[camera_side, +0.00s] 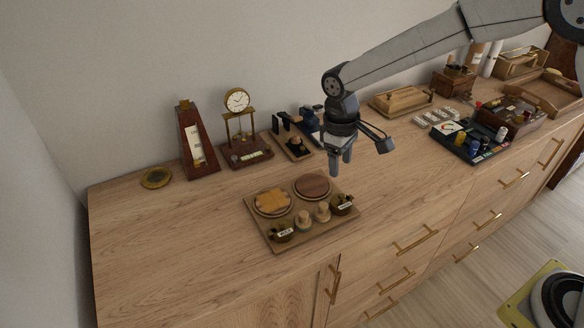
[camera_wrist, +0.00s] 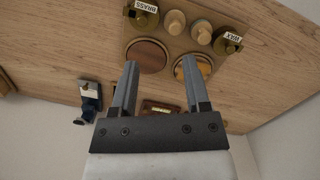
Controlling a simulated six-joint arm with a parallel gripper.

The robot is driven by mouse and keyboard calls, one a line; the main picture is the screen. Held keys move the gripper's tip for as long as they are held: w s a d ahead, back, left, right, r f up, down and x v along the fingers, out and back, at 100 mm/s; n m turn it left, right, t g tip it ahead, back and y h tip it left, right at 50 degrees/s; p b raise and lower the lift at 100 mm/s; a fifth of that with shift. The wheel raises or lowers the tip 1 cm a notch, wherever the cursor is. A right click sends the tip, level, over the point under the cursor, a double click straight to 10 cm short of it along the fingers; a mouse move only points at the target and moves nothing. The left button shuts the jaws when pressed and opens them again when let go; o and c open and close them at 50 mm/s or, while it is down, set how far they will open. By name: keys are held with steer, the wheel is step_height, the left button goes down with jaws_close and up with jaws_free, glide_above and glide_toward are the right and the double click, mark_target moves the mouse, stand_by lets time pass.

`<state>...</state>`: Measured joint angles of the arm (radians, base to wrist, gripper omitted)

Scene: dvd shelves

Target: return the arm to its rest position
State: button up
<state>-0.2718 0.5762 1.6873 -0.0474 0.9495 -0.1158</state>
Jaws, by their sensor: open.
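My gripper (camera_side: 339,165) hangs above the wooden cabinet top (camera_side: 200,262), just behind and right of a square wooden tray. Its fingers point down, apart, with nothing between them. In the wrist view my gripper (camera_wrist: 157,74) shows two separate fingers over the tray. The tray (camera_side: 262,239) carries a dark brown round disc (camera_side: 312,186), a lighter disc with an orange-tan square piece (camera_side: 272,202), two pale knobs and two dark labelled pots. The labels read WAX and BRASS in the wrist view.
Behind stand a metronome (camera_side: 197,145), a gold clock on a stand (camera_side: 238,103) and a small black stand (camera_side: 292,143). Right are a lidded wooden box (camera_side: 401,101) and a dark tray of small jars (camera_side: 468,143). The front left top is clear.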

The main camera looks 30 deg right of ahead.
steer(key=s+d+m+t, duration=0.1)
steer(key=s+d+m, duration=0.1)
steer(key=s+d, duration=0.4)
steer(key=s+d+m+t, duration=0.2)
steer(key=s+d, duration=0.4)
steer(key=s, duration=0.5)
steer(key=shift+f+m+y, duration=0.2)
steer(key=shift+m+y, duration=0.1)
steer(key=shift+m, duration=0.1)
